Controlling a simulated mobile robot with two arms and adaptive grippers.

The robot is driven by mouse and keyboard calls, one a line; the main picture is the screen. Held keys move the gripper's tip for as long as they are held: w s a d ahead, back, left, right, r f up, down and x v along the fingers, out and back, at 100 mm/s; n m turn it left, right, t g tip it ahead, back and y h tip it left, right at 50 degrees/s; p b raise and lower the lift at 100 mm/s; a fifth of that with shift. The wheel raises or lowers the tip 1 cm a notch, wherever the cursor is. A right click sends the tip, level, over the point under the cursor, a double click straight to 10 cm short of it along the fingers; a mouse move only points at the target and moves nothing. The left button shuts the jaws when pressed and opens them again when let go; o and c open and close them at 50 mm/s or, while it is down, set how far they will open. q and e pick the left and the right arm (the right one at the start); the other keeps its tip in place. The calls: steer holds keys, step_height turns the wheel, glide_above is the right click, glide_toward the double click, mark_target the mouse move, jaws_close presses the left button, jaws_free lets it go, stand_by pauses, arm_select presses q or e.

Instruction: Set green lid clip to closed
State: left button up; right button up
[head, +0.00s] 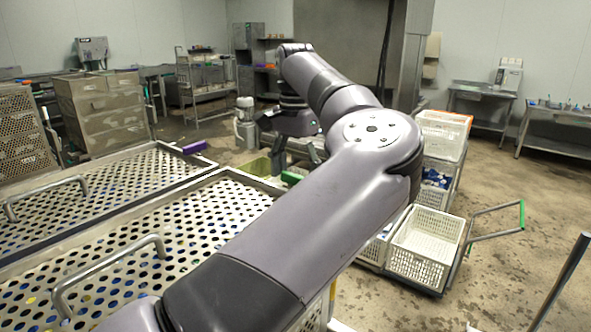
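A small green clip (291,178) sits at the far right corner of the nearer perforated metal lid (190,225). My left gripper (294,166) points down just above and behind the green clip. Its two dark fingers stand apart with a gap between them, and nothing shows held. I cannot tell whether a finger touches the clip. My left arm crosses the middle of the view and hides part of the lid's right edge. My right gripper is not in view.
A purple clip (195,147) sits at the corner of the farther perforated lid (110,190). Bar handles rise from both lids. White crates (424,246) on a cart with a green-gripped handle (522,214) stand at right. The floor beyond the cart is open.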

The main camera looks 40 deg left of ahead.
arm_select(q)
steer(key=c, duration=0.6)
steer(key=shift+c, duration=0.2)
steer(key=shift+m, duration=0.3)
steer(key=m, duration=0.3)
steer(key=shift+s+b, duration=0.25)
steer(key=shift+b, duration=0.1)
steer(key=m, duration=0.4)
steer(key=shift+s+a+b, duration=0.15)
steer(key=shift+s+b, duration=0.1)
steer(key=shift+b, duration=0.1)
steer(key=shift+s+a+m+b, duration=0.15)
steer(key=shift+m+b, duration=0.15)
steer(key=shift+m, duration=1.4)
steer(key=shift+s+a+m+b, duration=0.1)
steer(key=shift+a+m+b, duration=0.15)
steer(key=shift+m, duration=1.45)
steer(key=shift+s+a+m+b, duration=0.1)
steer(key=shift+m+b, duration=0.25)
steer(key=shift+m, duration=1.35)
steer(key=o, duration=1.1)
